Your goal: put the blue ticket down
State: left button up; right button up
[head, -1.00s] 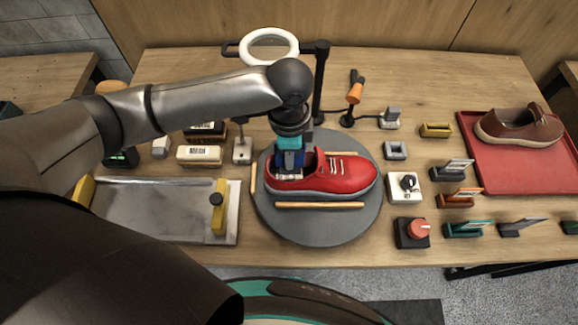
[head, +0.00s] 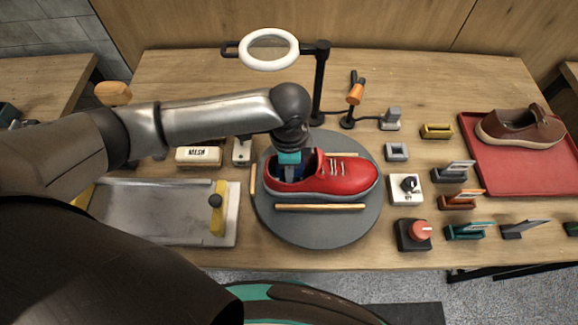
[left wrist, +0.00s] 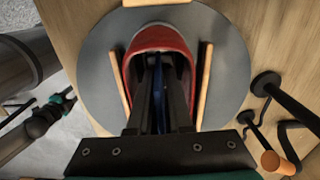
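The red sneaker (head: 345,178) lies on a round grey turntable (head: 310,232), its toe to the right. My left gripper (head: 290,178) points down into the shoe's opening near the heel. In the left wrist view its two dark fingers (left wrist: 161,75) reach inside the red collar (left wrist: 160,38) and close around a narrow blue strip, which looks like the blue ticket (left wrist: 159,100) seen edge-on. The ticket's lower end is hidden in the shoe. A dark arm end with teal parts, probably my right gripper (left wrist: 66,99), shows small in the left wrist view.
Wooden bars (head: 320,207) lie around the shoe on the turntable. A ring lamp (head: 268,62) on a black post (head: 319,85) stands behind. Small card holders (head: 465,231) and a red tray (head: 500,178) with a brown shoe (head: 520,127) are right. A metal tray (head: 150,210) is left.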

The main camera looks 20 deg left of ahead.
pick_arm(q)
jog(key=shift+r, duration=0.1)
notch_tip(320, 180, up, 12)
jog(key=shift+r+p, duration=0.1)
jog(key=shift+p, duration=0.85)
